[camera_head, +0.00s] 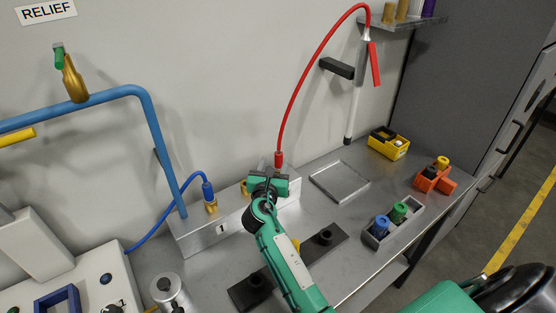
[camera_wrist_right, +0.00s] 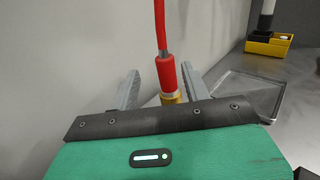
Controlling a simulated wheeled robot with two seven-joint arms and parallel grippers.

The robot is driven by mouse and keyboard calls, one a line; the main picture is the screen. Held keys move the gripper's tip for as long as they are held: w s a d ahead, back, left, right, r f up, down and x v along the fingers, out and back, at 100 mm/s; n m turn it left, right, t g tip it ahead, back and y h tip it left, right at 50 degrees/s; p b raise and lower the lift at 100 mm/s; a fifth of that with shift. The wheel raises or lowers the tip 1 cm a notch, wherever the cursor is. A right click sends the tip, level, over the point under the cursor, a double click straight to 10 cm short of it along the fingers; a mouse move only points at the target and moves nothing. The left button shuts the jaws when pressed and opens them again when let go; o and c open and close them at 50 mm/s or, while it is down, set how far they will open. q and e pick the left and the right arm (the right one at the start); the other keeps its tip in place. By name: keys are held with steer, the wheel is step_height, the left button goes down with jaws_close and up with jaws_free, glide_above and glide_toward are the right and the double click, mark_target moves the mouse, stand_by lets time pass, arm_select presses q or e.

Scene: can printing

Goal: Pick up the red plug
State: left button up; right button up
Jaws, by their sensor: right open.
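The red plug (camera_head: 279,159) stands at the end of a red hose (camera_head: 301,82), over the metal block marked 1 (camera_head: 222,228). In the right wrist view the plug (camera_wrist_right: 167,76) is upright, above a brass fitting (camera_wrist_right: 171,98). My right gripper (camera_head: 277,176) is at the block, right by the plug. In the wrist view its two grey fingers (camera_wrist_right: 160,75) are open, one on each side of the plug, with visible gaps. The gripper body hides the lower part of the fitting. My left gripper is not in view.
A blue plug (camera_head: 208,191) stands on the block to the left. A flat metal tray (camera_head: 340,181), a yellow bin (camera_head: 389,142), an orange holder (camera_head: 434,180) and a grey holder (camera_head: 392,222) lie to the right. The wall is close behind the block.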

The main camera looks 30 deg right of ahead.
mark_target(278, 158)
steer(key=shift+w+d, duration=0.15)
steer(key=shift+d, duration=0.05)
steer(key=p+x, duration=0.2)
steer(key=x, duration=0.2)
steer(key=shift+d, duration=0.25)
steer(key=shift+w+d+f, duration=0.2)
steer(key=shift+d, duration=0.05)
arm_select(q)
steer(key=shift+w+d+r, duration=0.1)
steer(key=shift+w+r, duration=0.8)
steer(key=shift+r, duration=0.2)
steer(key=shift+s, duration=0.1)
arm_select(e)
steer(key=shift+s, duration=0.1)
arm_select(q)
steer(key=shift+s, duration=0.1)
arm_select(e)
jaws_close()
